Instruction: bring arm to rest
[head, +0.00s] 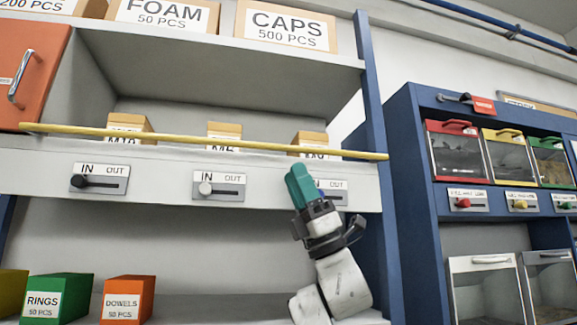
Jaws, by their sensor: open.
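My gripper (301,183) has teal fingers and points up and slightly left at the end of my white arm. The jaws are open, and I see nothing held between them. The fingers are in front of the shelf's lower board, partly covering the right IN/OUT slider plate (334,198). I cannot tell whether they touch it. The fingertips are below the yellow bar (200,140) that runs across the shelf opening.
Left and middle slider plates (100,178) (219,187) sit on the same board. Small boxes (225,130) stand behind the bar. Green (58,298) and orange (128,298) boxes stand lower left. A blue cabinet (418,190) with coloured-frame bins is on the right.

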